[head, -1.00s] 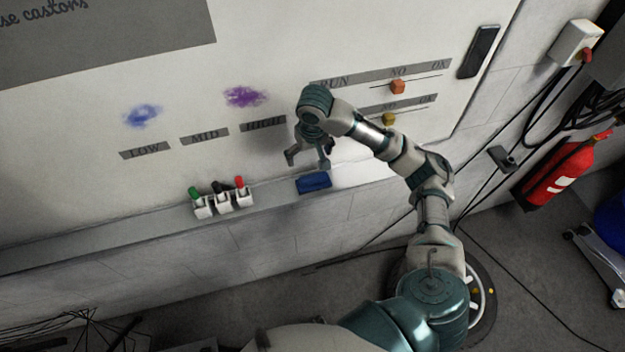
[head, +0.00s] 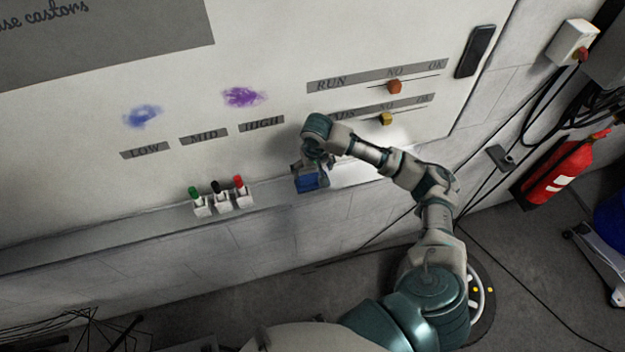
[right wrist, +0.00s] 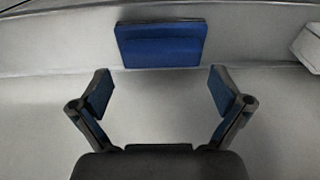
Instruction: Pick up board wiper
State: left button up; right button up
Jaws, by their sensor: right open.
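The board wiper is a blue block (head: 308,183) on the ledge below the whiteboard in the head view. In the right wrist view the blue wiper (right wrist: 161,46) lies just beyond the fingertips, centred between them. My right gripper (head: 312,172) is lowered over the wiper and partly covers it in the head view. In the right wrist view my right gripper (right wrist: 160,88) is open, with its two fingers apart and nothing between them. My left gripper is not in view.
White holders (head: 222,202) with green, black and red markers stand on the ledge (head: 120,228) to the left. An orange slider (head: 394,87) and a yellow slider (head: 386,118) sit on the whiteboard (head: 80,105). The ledge between holders and wiper is clear.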

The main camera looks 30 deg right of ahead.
aim_at(312, 175)
jog(key=f, duration=0.4)
jog(key=shift+w+d+p, duration=0.1)
jog(key=shift+w+p, duration=0.1)
jog(key=shift+p, duration=0.1)
jog(key=shift+r, duration=0.1)
jog(key=c, duration=0.8)
jog(key=shift+r, duration=0.1)
jog(key=shift+r, duration=0.5)
notch_tip(312, 175, up, 2)
jog(key=shift+r+b, duration=0.1)
jog(key=shift+b, duration=0.45)
jog(key=s+a, duration=0.2)
jog(key=s, duration=0.3)
jog(key=s+a+r+b, duration=0.1)
jog(key=s+a, duration=0.1)
jog(key=s, duration=0.3)
jog(key=s+a+b, duration=0.1)
jog(key=s, duration=0.4)
jog(key=shift+a+r, duration=0.35)
jog(key=shift+a, duration=0.05)
